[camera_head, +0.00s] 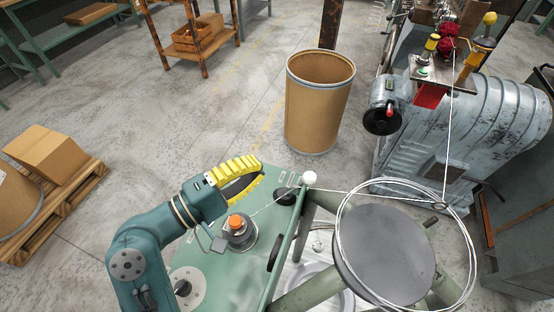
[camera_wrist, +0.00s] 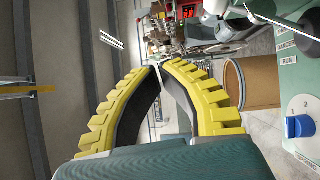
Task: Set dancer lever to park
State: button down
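A green panel (camera_head: 205,262) carries the controls. In the wrist view its edge (camera_wrist: 289,80) bears the words DANCER and RUN. A white ball (camera_head: 310,177) sits by the panel's far right corner, with a thin pale line running toward it; I cannot tell for certain whether this is the dancer lever. A pale rod (camera_wrist: 285,23) shows near the labels in the wrist view. My gripper (camera_head: 258,178) is above the panel's far left edge, left of the ball and apart from it. In the wrist view its yellow-backed fingers (camera_wrist: 159,67) meet at the tips with nothing between them.
An orange-topped knob (camera_head: 237,222) stands on the panel just below my gripper. A blue selector (camera_wrist: 300,127) shows in the wrist view. The wire reel (camera_head: 385,250) is right of the panel. A cardboard drum (camera_head: 318,110) stands behind, with clear floor left of it.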

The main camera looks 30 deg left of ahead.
jog(key=s, duration=0.1)
jog(key=s+r, duration=0.1)
jog(key=s+a, duration=0.1)
jog(key=shift+s+a+r, duration=0.1)
jog(key=shift+s+r, duration=0.1)
jog(key=shift+s, duration=0.1)
dwell(0.3)
